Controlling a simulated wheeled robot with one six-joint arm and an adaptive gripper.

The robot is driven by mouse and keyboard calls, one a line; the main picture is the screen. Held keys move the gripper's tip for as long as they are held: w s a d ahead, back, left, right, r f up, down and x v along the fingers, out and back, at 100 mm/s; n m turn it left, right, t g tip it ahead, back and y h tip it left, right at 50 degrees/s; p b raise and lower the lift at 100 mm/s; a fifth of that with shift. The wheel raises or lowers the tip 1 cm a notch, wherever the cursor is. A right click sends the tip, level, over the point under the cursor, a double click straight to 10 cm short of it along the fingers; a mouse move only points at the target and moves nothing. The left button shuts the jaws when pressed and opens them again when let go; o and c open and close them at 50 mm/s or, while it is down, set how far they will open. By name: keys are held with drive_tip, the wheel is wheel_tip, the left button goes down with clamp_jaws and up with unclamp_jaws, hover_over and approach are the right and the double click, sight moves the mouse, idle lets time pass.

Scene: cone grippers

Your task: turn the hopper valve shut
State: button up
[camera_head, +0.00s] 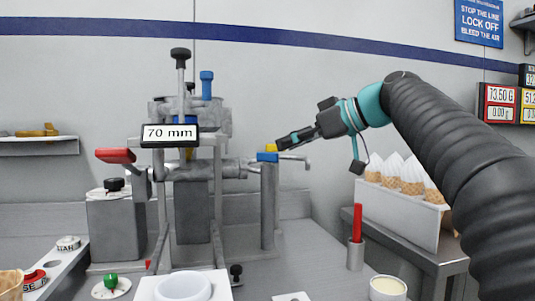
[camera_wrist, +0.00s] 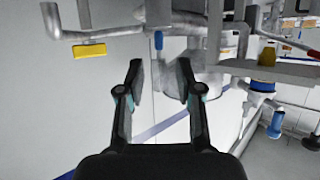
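The grey filling machine (camera_head: 192,115) stands on the bench, with its pipework also in the wrist view (camera_wrist: 105,36). A blue handle (camera_head: 268,157) and a yellow piece (camera_head: 271,148) show at its right end; a blue piece (camera_wrist: 158,40) and a yellow plate (camera_wrist: 90,51) show in the wrist view. I cannot tell which part is the hopper valve. My gripper (camera_head: 283,142) reaches in from the right, its tips near the blue and yellow pieces. In the wrist view its fingers (camera_wrist: 159,78) are apart, with nothing held between them.
A red lever (camera_head: 115,156) sticks out at the machine's left. A grey post (camera_head: 268,208) stands below the blue handle. A red-handled tool in a holder (camera_head: 355,240), a white cup (camera_head: 387,288) and a cone rack (camera_head: 398,211) are at the right.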

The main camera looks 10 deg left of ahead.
sight(267, 153)
drive_tip(key=x, duration=0.7)
drive_tip(key=shift+c, duration=0.2)
clamp_jaws()
